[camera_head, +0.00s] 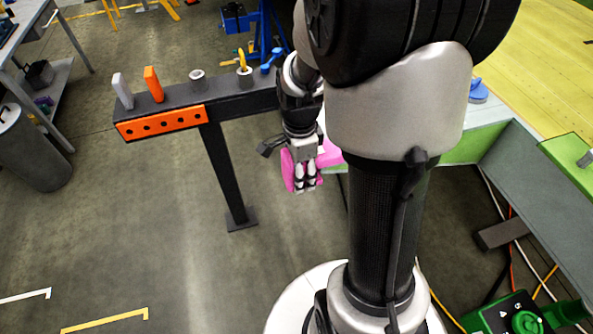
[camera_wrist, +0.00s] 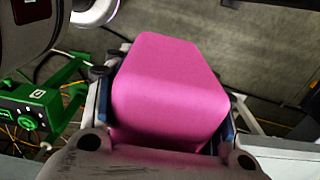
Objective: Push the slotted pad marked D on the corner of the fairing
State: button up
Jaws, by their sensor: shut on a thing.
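A pink pad (camera_head: 288,170) is held in my gripper (camera_head: 306,183), low in the middle of the head view. In the wrist view the pink pad (camera_wrist: 165,85) is a large rounded block between the two fingers of my gripper (camera_wrist: 168,110). The fingers are shut on its sides. No slot or letter D shows on the faces in view. More pink shows just right of the gripper in the head view, partly hidden by my arm. I cannot tell which part is the fairing, and no contact with it is visible.
A dark beam (camera_head: 240,103) on a post carries upright tools and an orange holed plate (camera_head: 160,123). A yellow-green wing panel (camera_head: 540,60) and a grey-green frame (camera_head: 540,180) stand at right. A green machine (camera_head: 515,318) with cables sits lower right.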

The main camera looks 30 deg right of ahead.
jog(key=shift+s+d+f, duration=0.1)
jog(key=shift+s+d, duration=0.05)
jog(key=shift+d, duration=0.4)
jog(key=shift+s+d, duration=0.15)
jog(key=shift+d, duration=0.4)
jog(key=o, duration=0.9)
jog(key=shift+o, duration=1.2)
jog(key=shift+w, duration=0.1)
